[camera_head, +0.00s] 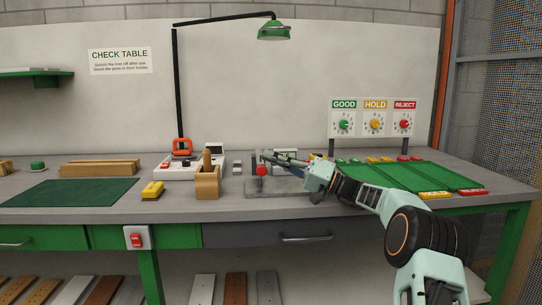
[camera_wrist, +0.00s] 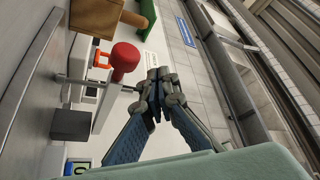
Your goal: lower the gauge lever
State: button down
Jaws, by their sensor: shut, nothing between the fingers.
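The gauge lever ends in a round red knob (camera_head: 262,171), which stands over a grey stone plate (camera_head: 268,188) on the bench. In the wrist view the red knob (camera_wrist: 124,58) is large, with a thin metal rod (camera_wrist: 72,80) beside it. My gripper (camera_head: 266,158) reaches in from the right, close to the knob. In the wrist view its fingertips (camera_wrist: 157,76) are together, with nothing between them, and lie just right of the knob. A narrow gap shows there between fingers and knob. The lever's pivot is not clear in either view.
A wooden holder (camera_head: 207,183) stands left of the plate, near a white device (camera_head: 176,172) with an orange handle. A yellow block (camera_head: 153,190) lies near the front edge. Green trays (camera_head: 405,177) and the GOOD, HOLD, REJECT dials (camera_head: 373,118) are to the right.

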jog(key=shift+f, duration=0.1)
dwell(0.5)
jog(key=s+d, duration=0.2)
jog(key=d, duration=0.5)
jog(key=s+d, duration=0.3)
jog(key=d, duration=0.3)
jog(key=shift+s+d+f, duration=0.35)
jog(key=shift+d+f, duration=0.05)
jog(key=shift+f, duration=0.05)
